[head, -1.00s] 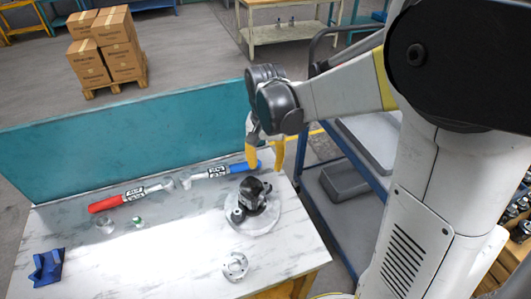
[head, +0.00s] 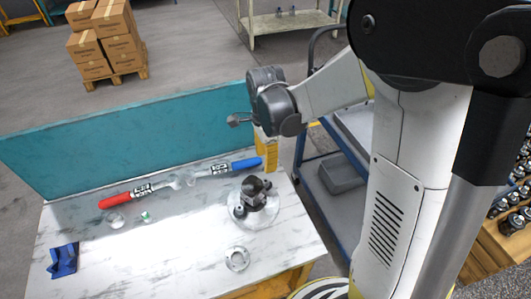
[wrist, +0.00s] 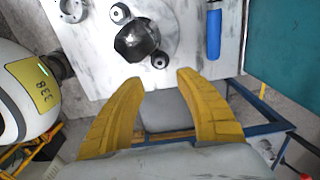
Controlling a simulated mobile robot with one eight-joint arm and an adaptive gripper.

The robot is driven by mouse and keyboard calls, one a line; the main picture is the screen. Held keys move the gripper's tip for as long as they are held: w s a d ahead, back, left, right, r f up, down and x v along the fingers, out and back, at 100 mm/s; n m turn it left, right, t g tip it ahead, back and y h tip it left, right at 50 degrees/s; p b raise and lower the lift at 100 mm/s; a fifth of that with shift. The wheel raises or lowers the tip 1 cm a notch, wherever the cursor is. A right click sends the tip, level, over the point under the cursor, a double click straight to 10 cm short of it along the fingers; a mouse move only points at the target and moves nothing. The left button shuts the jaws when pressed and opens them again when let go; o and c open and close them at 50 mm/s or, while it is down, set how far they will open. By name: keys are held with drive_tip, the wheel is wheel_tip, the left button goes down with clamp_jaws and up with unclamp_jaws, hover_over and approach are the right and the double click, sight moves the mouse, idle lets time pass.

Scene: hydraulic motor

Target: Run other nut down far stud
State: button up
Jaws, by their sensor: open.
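The dark motor (head: 254,194) stands on a round pale base (head: 264,217) at the right end of the table. It shows in the wrist view at the top (wrist: 136,40), with a round dark-rimmed fitting on its far side (wrist: 119,13) and another on its near side (wrist: 159,60). I cannot tell whether these are nuts or bare stud ends. My gripper (wrist: 160,76) is open and empty, its yellow fingers spread just off the table edge, short of the near fitting. In the head view, my wrist hides most of the fingers.
A metal ring (head: 237,258), a clear ring (head: 115,220), a small green-marked part (head: 146,216) and a blue cloth (head: 63,260) lie on the table. A blue-framed cart (head: 340,178) stands to the right.

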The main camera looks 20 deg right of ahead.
sight(266, 181)
drive_tip(key=shift+f+b, duration=3.6)
drive_tip(key=shift+f, duration=0.95)
clamp_jaws()
unclamp_jaws()
